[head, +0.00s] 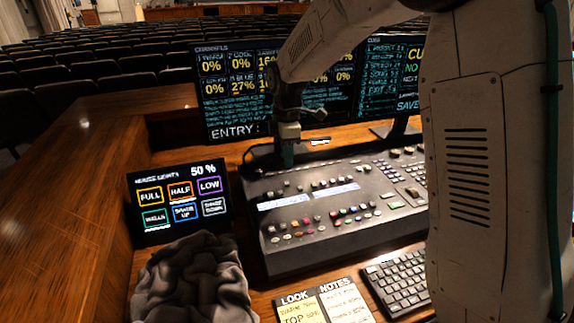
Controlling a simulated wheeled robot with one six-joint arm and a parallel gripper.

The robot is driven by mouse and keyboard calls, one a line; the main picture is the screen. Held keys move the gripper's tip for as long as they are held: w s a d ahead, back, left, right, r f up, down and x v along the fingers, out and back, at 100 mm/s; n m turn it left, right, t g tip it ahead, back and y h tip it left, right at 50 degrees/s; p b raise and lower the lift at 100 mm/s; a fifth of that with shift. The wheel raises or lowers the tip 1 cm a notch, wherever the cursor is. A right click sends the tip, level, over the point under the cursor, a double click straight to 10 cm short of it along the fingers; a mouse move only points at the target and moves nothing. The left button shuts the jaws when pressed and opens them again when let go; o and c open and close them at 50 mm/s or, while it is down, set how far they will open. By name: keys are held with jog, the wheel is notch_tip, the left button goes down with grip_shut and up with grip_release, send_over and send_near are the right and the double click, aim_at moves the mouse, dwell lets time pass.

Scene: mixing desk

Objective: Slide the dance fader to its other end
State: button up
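The mixing desk (345,225) is a dark console with many small knobs, coloured buttons and two lit label strips. I cannot pick out the dance fader; the labels on the console are too small to read. My gripper (287,155) points down at the back left corner of the console, and its tip looks close to the console's top edge. I cannot tell whether it touches anything. The fingers are small and dark in this view, so their opening does not show.
Two monitors (222,105) stand behind the console. A small touch screen (178,203) is at left, with a crumpled grey cloth (192,280) before it. Note sheets (325,305) and a keyboard (400,280) lie in front. My own arm blocks the right side.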

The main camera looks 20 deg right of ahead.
aim_at(287, 182)
jog(key=m, duration=0.8)
jog(key=shift+m, duration=0.3)
jog(key=m, duration=0.7)
jog(key=shift+m, duration=0.3)
jog(key=shift+f, duration=0.55)
notch_tip(287, 182, down, 7)
jog(key=shift+r, duration=0.1)
grip_shut()
